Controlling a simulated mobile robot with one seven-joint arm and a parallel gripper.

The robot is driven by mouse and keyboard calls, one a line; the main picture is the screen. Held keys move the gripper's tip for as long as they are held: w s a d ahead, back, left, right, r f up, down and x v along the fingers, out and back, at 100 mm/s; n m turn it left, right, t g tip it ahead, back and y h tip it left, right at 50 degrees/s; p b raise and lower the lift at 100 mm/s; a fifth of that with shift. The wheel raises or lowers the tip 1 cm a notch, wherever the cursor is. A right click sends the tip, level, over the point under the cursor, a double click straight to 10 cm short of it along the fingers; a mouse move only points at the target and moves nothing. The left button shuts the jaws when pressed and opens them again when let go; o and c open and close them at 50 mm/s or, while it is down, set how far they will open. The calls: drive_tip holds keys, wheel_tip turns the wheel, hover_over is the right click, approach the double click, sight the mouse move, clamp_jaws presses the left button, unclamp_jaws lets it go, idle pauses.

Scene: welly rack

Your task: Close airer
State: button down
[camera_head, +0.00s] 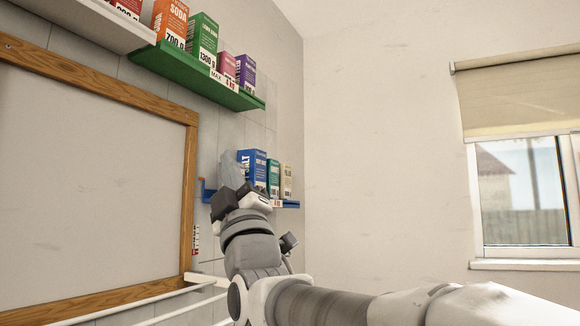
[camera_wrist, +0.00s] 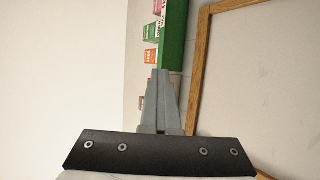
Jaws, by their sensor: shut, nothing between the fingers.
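The airer (camera_head: 130,304) shows at the bottom left of the head view as several white rails reaching out below the wooden-framed board. Only part of it is in the picture, and my arm hides some of its right end. My gripper (camera_head: 229,168) is raised well above the rails, in front of the small blue shelf. In the wrist view my gripper (camera_wrist: 163,76) has its grey fingers together with nothing held. The airer cannot be made out in the wrist view.
A wooden-framed board (camera_head: 190,170) hangs on the left wall. A green shelf (camera_head: 190,75) with several boxes is above it. A blue shelf (camera_head: 290,204) with boxes is behind my gripper. A window (camera_head: 520,190) with a blind is at right.

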drive_tip(key=c, duration=1.6)
unclamp_jaws()
drive_tip(key=c, duration=0.9)
unclamp_jaws()
drive_tip(key=shift+c, duration=0.2)
drive_tip(key=b+v, duration=0.3)
drive_tip(key=v, duration=1.4)
drive_tip(key=shift+f, duration=0.15)
drive_tip(key=shift+s, duration=0.1)
drive_tip(key=shift+c, duration=0.3)
